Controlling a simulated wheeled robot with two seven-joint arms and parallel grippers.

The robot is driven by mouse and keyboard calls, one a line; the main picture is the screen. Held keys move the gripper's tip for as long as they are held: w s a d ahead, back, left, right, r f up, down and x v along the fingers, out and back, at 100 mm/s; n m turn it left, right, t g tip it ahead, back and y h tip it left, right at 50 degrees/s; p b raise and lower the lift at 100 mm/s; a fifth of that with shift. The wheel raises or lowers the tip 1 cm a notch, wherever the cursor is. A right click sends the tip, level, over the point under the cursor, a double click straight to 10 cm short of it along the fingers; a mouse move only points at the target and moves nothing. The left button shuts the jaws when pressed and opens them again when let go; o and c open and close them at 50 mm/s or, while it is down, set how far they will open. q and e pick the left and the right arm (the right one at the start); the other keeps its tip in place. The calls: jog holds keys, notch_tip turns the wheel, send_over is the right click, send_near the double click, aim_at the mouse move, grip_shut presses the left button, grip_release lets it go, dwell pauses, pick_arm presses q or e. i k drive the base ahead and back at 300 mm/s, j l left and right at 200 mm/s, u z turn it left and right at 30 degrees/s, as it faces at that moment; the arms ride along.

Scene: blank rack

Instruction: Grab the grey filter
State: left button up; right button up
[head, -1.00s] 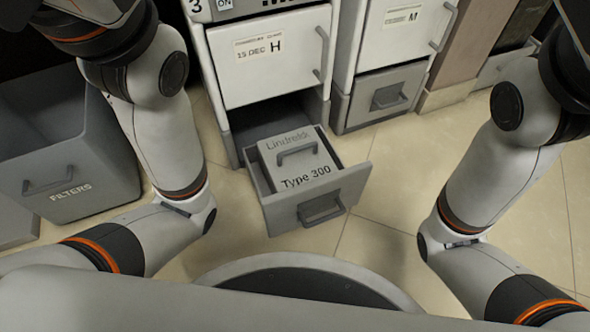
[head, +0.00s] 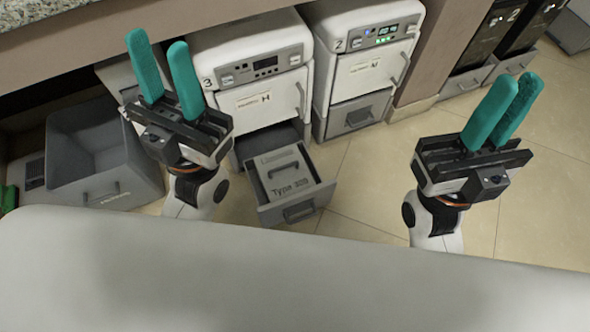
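The grey filter (head: 285,172) is a box with a dark handle on top and lettering that reads about "Type 300". It sits in the pulled-out bottom drawer (head: 297,210) of machine 3. My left gripper (head: 157,41) has teal fingers pointing up with a gap between them. It is empty, left of the drawer and nearer to me. My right gripper (head: 517,82) also points up, to the right and well apart from the drawer. Its teal fingers appear together with nothing between them.
Machine 3 (head: 232,55) stands above the open drawer, with machine 2 (head: 358,25) to its right. A grey open bin (head: 72,187) stands at the left. A stone counter (head: 40,28) overhangs at upper left. Tiled floor (head: 365,190) is clear right of the drawer.

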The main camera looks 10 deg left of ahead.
aim_at(283, 172)
jog(key=i+l+u, duration=0.1)
jog(key=l+u, duration=0.65)
jog(key=u, duration=0.8)
